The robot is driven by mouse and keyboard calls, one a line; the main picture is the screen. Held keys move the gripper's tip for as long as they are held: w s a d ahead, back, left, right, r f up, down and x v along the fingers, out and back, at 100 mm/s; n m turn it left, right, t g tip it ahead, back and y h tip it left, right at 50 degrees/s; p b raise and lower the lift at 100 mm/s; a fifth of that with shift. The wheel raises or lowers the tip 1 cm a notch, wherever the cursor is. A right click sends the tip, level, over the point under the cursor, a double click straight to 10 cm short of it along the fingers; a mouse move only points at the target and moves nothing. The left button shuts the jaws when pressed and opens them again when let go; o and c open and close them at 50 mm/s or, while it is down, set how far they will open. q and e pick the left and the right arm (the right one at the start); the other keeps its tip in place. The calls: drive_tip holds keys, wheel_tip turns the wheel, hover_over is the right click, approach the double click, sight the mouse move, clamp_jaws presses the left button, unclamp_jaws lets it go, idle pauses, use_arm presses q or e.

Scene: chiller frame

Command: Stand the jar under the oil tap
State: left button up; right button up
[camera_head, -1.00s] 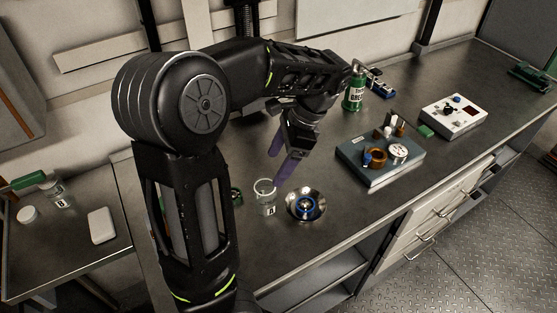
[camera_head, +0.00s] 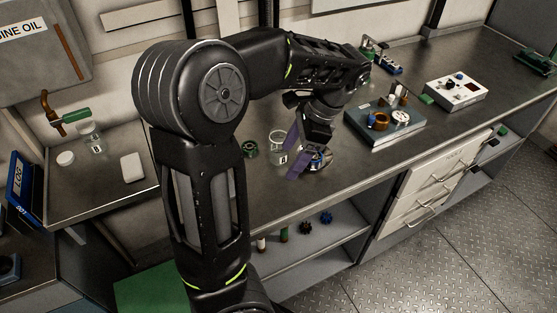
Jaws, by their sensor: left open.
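A clear glass jar (camera_head: 277,147) with a dark-marked label stands upright on the long bench. My left gripper (camera_head: 299,172) has purple fingers pointing down, just right of this jar, over the near side of a metal bowl. It is open, with nothing visible between the fingers. A second labelled glass jar (camera_head: 95,141) stands on the side bench at left. The copper oil tap (camera_head: 46,106) with its green handle (camera_head: 74,117) is on the wall there. This jar is right of the spout, below the handle; exact alignment is unclear. My right gripper is not visible.
The bowl (camera_head: 327,159) is partly hidden by my gripper. A white lid (camera_head: 65,158) and white block (camera_head: 132,167) lie on the side bench. A blue-grey tray of parts (camera_head: 385,125) and a white control box (camera_head: 455,89) stand farther right. My left arm hides the mid-left bench.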

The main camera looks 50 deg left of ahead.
use_arm(q)
drive_tip(key=w+d+f+n+t+h, duration=0.2)
drive_tip(key=w+d+f+t, duration=0.4)
drive_tip(key=w, duration=0.4)
drive_tip(key=w+d+f+n+h+b, duration=0.1)
drive_tip(key=w+d+f+n+h, duration=0.1)
drive_tip(key=d+f, duration=1)
drive_tip(key=s+d+f+n+t+h+b, duration=0.1)
drive_tip(key=s+d+f+n, duration=0.1)
drive_tip(key=s+d+f, duration=0.3)
drive_tip(key=s+d+f+n+h+b, duration=0.1)
drive_tip(key=s+d+f+n, duration=0.15)
drive_tip(key=f, duration=0.55)
drive_tip(key=s+d+f+g, duration=0.1)
drive_tip(key=s+d+f, duration=0.1)
drive_tip(key=s+f, duration=0.2)
drive_tip(key=s+d+f+g+b, duration=0.1)
drive_tip(key=s+d+f+g, duration=0.1)
drive_tip(key=s, duration=0.8)
wheel_tip(320, 180, down, 3)
drive_tip(key=shift+s+d+r+n+h, duration=0.15)
drive_tip(key=shift+s+d+n+h, duration=0.15)
drive_tip(key=shift+d+n+h, duration=0.2)
drive_tip(key=shift+c, duration=0.4)
